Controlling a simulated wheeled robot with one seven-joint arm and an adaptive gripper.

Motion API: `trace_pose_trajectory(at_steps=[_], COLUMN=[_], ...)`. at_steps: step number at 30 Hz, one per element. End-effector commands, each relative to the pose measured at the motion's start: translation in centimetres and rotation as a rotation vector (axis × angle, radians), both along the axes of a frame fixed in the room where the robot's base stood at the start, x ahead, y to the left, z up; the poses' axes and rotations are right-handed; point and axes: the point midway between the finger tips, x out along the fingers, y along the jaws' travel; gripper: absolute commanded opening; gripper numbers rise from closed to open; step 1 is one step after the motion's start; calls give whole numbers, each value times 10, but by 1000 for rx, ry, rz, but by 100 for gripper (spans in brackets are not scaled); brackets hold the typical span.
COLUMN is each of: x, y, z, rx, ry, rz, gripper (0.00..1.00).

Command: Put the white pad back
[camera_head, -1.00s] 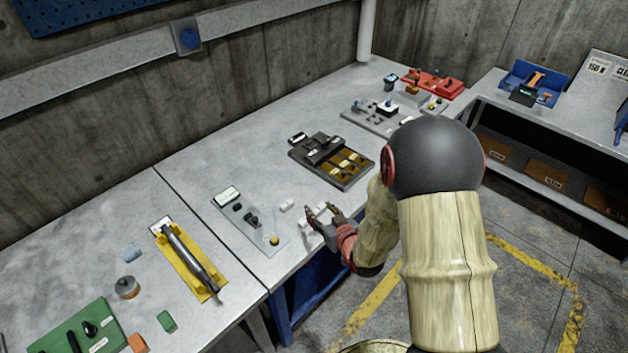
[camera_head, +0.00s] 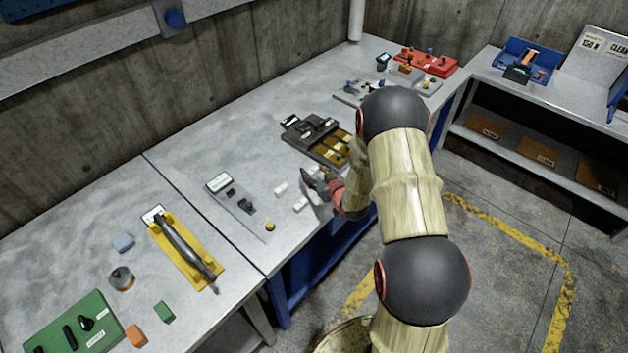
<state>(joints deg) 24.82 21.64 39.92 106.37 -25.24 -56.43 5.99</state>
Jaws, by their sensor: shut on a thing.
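My gripper (camera_head: 314,176) is above the front part of the middle bench, just right of two small white blocks. It is shut on what seems to be a white pad, mostly hidden by the fingers and my arm. One white block (camera_head: 281,189) lies on the bench, and another white block (camera_head: 300,204) lies nearer the front edge, below the fingers. I cannot tell these white pieces apart in kind. A dark tray with brown compartments (camera_head: 317,139) lies just behind the gripper, its right side partly covered by my arm.
A grey panel with a yellow knob (camera_head: 240,207) lies left of the gripper. A yellow holder with a dark tool (camera_head: 184,249) and a green board (camera_head: 75,330) are further left. A red tray (camera_head: 427,61) is at the back. Bare bench lies behind the grey panel.

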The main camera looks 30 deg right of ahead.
Motion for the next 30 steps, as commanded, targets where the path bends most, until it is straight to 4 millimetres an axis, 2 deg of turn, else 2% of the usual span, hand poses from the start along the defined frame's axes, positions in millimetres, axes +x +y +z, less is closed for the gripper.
trace_pose_trajectory(at_steps=[7, 13, 25, 26, 30], x=[9, 9, 9, 9, 9], y=[-4, -4, -4, -4, -4], z=[-13, -41, -46, -45, -45], rx=[0, 1, 0, 0, 0], ry=[0, 2, -1, 0, 0], rz=[0, -1, -1, -1, -1], gripper=[14, 14, 14, 45, 53])
